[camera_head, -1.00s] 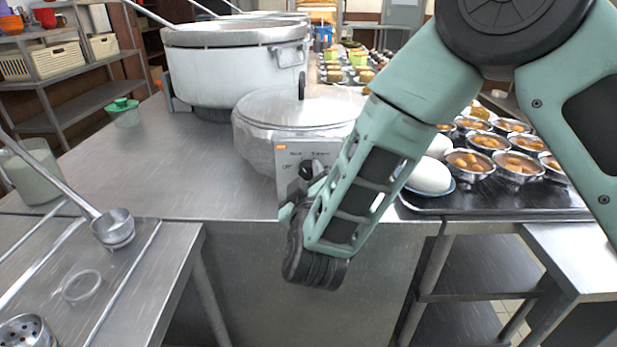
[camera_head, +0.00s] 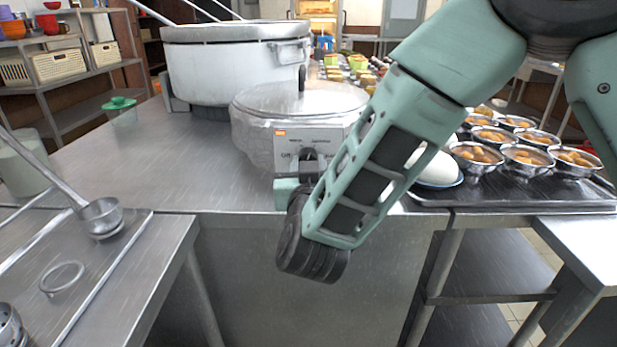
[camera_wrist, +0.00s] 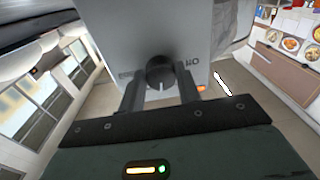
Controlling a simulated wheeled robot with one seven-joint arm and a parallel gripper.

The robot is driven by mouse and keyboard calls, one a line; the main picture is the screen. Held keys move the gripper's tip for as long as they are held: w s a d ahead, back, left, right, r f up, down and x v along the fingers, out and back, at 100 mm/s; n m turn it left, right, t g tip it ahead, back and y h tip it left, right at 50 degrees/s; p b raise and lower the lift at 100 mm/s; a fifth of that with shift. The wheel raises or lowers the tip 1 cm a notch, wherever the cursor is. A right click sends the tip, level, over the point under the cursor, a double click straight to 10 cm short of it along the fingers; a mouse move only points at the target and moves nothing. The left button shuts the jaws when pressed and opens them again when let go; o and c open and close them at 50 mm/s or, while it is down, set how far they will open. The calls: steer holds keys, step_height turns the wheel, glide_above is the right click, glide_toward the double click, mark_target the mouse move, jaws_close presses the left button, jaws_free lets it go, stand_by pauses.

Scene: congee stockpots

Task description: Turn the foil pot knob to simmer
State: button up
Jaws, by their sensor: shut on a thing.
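The foil-wrapped pot (camera_head: 255,135) stands on the steel counter, with a flat lid and a pale control panel (camera_head: 290,138) on its front. My gripper (camera_head: 308,160) is at this panel, partly hidden by my own wrist. In the wrist view, the dark round knob (camera_wrist: 160,72) sits between the two fingertips of my gripper (camera_wrist: 160,90), which are shut on its sides. A light pointer line shows on the knob. Part of the panel lettering is visible beside it, but I cannot read which setting the pointer marks.
A large white stockpot (camera_head: 225,75) stands behind on the left. A dark tray (camera_head: 500,197) with several metal bowls of food and a white rounded item is to the right, close to my arm. A ladle (camera_head: 100,215) lies on the left table.

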steer(key=shift+f+m+b, duration=0.15)
steer(key=shift+m+b, duration=1.4)
steer(key=shift+m, duration=0.45)
steer(key=shift+a, duration=0.1)
steer(key=o, duration=1)
steer(key=shift+c, duration=0.2)
steer(key=s, duration=1.7)
steer(key=shift+s+f, duration=0.25)
steer(key=shift+f, duration=0.1)
steer(key=shift+w, duration=0.1)
